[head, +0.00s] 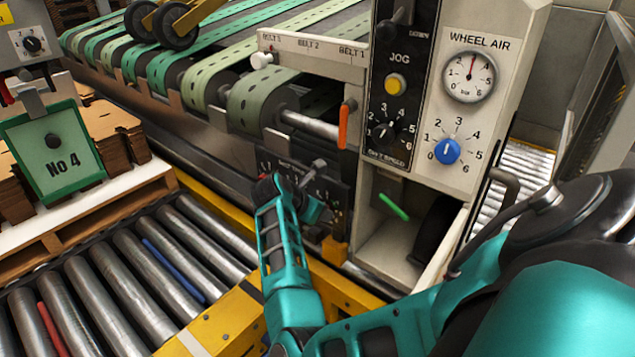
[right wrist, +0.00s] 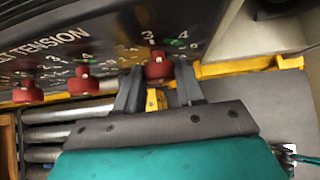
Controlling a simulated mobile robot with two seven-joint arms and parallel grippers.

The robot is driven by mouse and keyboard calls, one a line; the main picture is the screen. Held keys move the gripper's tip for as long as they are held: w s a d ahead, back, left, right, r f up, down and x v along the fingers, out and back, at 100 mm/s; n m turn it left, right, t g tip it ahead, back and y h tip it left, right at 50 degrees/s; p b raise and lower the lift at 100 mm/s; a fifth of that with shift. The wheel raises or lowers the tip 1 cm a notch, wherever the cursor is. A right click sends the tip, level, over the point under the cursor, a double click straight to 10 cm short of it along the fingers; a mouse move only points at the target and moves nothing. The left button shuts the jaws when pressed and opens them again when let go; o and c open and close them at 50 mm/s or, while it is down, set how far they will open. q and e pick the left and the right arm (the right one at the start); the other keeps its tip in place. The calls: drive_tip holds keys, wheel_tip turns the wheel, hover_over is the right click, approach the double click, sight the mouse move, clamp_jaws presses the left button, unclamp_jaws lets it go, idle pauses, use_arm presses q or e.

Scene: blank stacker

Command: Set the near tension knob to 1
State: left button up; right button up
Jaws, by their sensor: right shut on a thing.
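The dark tension panel (right wrist: 110,45) fills the top of the right wrist view, with tension lettering and a row of three red knobs. The right-hand knob (right wrist: 158,66) sits between the fingers of my right gripper (right wrist: 157,85), which is shut on it. The middle knob (right wrist: 83,82) and left knob (right wrist: 27,91) are free. Numbers 3 and 4 show above the held knob; its pointer setting is not readable. In the head view my right gripper (head: 299,190) is at the low dark panel (head: 275,165), and my arm hides part of it. My left gripper is out of view.
Above the panel are an orange lever (head: 346,124), a black speed knob (head: 383,133) and a blue wheel-air knob (head: 447,151). An open cubby with a green stick (head: 393,207) lies right of my gripper. Rollers (head: 150,275) and a yellow rail (head: 215,215) run at left.

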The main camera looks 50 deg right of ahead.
drive_tip(key=c, duration=0.3)
drive_tip(key=shift+c, duration=0.2)
drive_tip(key=shift+w+n+g+h, duration=0.2)
drive_tip(key=shift+n+g, duration=0.5)
drive_tip(key=shift+g, duration=0.6)
drive_tip(key=shift+w+n+g+h, duration=0.2)
drive_tip(key=shift+n+g, duration=0.5)
drive_tip(key=shift+g, duration=0.6)
drive_tip(key=o, duration=1)
drive_tip(key=shift+f, duration=0.1)
drive_tip(key=shift+o, duration=0.2)
